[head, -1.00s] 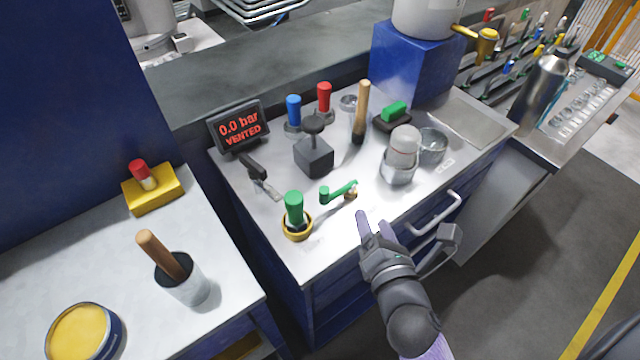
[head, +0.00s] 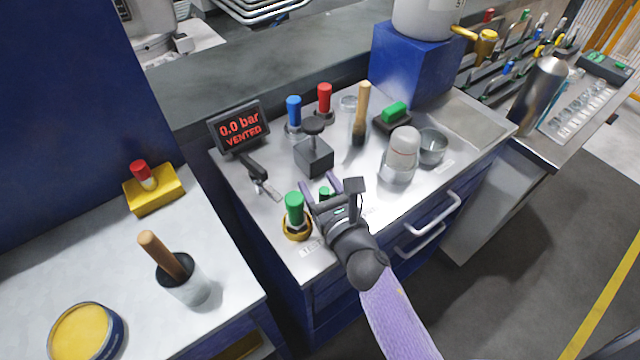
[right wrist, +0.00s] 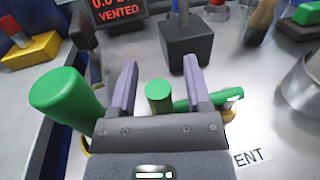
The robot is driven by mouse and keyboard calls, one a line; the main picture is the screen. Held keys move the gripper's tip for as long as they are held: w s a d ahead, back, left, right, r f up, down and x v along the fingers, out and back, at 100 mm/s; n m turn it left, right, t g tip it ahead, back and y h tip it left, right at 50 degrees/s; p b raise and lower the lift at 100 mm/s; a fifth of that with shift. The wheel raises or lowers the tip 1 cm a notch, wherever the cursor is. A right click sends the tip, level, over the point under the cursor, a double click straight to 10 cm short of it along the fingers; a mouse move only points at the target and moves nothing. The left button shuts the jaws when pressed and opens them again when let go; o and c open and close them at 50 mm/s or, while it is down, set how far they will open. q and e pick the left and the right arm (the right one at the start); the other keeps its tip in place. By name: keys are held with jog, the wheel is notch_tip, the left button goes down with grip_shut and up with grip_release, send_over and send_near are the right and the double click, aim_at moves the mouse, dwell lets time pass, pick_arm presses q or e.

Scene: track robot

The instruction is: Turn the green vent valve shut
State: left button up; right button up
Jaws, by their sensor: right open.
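The green vent valve (head: 325,192) is mostly hidden behind my right gripper in the head view. In the right wrist view its round green knob (right wrist: 158,97) lies between the fingers, and its green arm runs right, past the right finger. A label ending in "ENT" (right wrist: 252,158) is beside it. My right gripper (head: 318,181) is open, with purple fingers on either side of the knob; whether they touch it I cannot tell. It also shows in the right wrist view (right wrist: 160,65). The display (head: 239,126) reads 0.0 bar VENTED. My left gripper is not in view.
A green-handled tool in a yellow ring (head: 294,212) stands close left of my right gripper. A dark block with a knob (head: 314,156) is just behind. A wooden-handled brush (head: 361,115) and a glass-domed canister (head: 400,155) stand to the right.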

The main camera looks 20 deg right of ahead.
grip_shut()
dwell(1.4)
